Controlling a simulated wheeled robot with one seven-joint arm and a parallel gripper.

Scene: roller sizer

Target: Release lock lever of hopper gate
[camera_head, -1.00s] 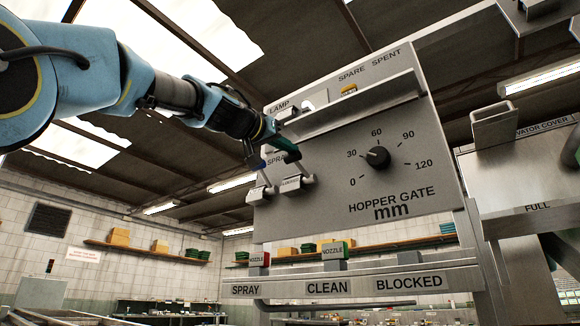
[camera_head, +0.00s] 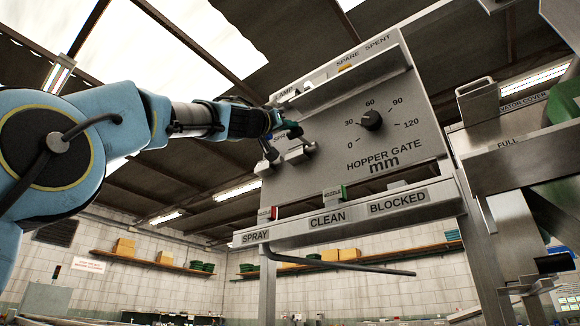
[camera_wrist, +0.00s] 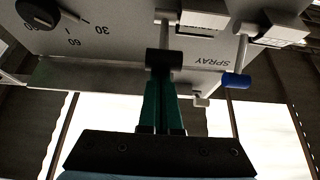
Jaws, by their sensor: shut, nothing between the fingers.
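The grey hopper gate panel (camera_head: 330,135) carries a black dial knob (camera_head: 371,120) pointing between 30 and 60. Two short levers stand on its left part. One has a blue end (camera_head: 268,137), also seen in the wrist view (camera_wrist: 236,80). The other has a black end (camera_wrist: 163,60) and a pale stem (camera_wrist: 165,32). My gripper (camera_head: 293,130) is shut and empty. In the wrist view its green fingertips (camera_wrist: 162,84) overlap the black end; I cannot tell if they touch it. Which lever is the hopper gate's lock is not readable.
A ledge (camera_head: 355,88) juts out above the dial and levers. A dark rod (camera_head: 350,268) sticks out below. Metal housings stand at right.

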